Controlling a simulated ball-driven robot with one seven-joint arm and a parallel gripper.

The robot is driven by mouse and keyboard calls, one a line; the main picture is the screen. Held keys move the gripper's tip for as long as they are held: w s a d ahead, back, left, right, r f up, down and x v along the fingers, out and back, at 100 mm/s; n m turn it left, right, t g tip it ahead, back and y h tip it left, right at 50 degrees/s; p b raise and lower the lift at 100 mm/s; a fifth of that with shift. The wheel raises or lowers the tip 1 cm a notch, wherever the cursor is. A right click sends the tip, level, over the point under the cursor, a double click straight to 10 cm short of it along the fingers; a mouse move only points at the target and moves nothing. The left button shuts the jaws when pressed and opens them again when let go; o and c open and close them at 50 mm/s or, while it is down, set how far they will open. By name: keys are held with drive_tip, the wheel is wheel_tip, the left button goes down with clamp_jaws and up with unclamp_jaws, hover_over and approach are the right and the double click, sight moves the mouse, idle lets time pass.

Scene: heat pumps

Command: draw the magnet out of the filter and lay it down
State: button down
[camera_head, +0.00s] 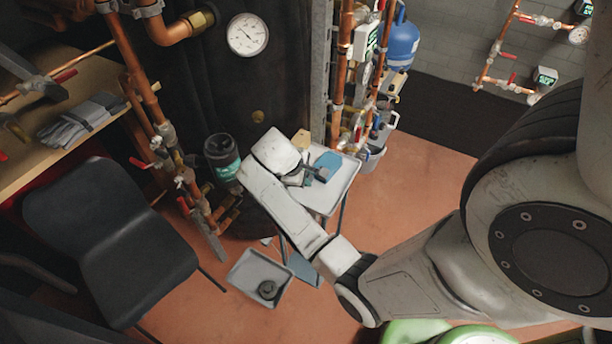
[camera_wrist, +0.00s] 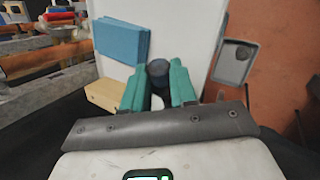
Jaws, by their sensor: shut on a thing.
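My gripper (camera_wrist: 158,82) has two teal fingers shut on a dark round-topped cylinder, apparently the magnet (camera_wrist: 157,71). In the head view my gripper (camera_head: 304,175) is over a white tray table (camera_head: 344,184), partly hidden by my wrist. The white tray surface (camera_wrist: 185,28) lies behind the fingers in the wrist view. Whether the magnet touches the tray cannot be told. A black canister with a teal label, apparently the filter (camera_head: 222,158), stands upright left of my wrist, among copper pipes.
A blue folded cloth or pad (camera_wrist: 122,42) and a wooden block (camera_wrist: 104,94) lie on the tray, left of my fingers. A dark chair (camera_head: 105,235) stands at left. Copper pipes (camera_head: 345,65) rise behind the table.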

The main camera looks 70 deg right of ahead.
drive_tip(key=c, duration=0.8)
unclamp_jaws()
drive_tip(key=shift+r, duration=0.1)
wheel_tip(320, 180, up, 6)
drive_tip(key=p, duration=0.6)
drive_tip(key=shift+p, duration=0.3)
wheel_tip(320, 180, up, 5)
drive_tip(key=shift+f+p, duration=0.1)
drive_tip(key=shift+p, duration=0.25)
